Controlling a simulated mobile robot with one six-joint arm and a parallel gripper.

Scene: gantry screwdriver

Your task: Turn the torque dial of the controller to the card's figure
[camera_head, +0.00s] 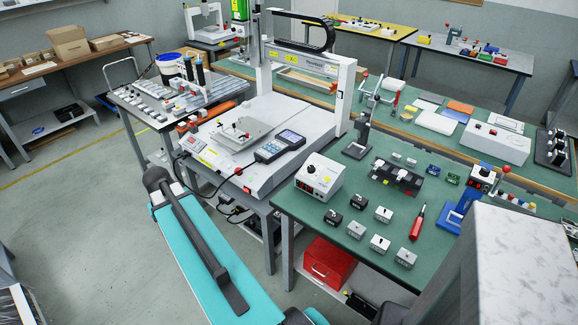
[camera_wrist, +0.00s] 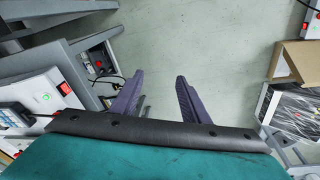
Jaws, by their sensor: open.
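The dial's setting is too small to read. The controller is not clearly seen in that view, and my gripper is not clear in the head view.
A gantry machine (camera_head: 255,130) with a handheld pendant (camera_head: 279,146) stands left of the bench. Small switch boxes (camera_head: 380,243) and a red screwdriver (camera_head: 417,222) lie right of the controller. A red toolbox (camera_head: 328,262) is below. Open floor lies at left.

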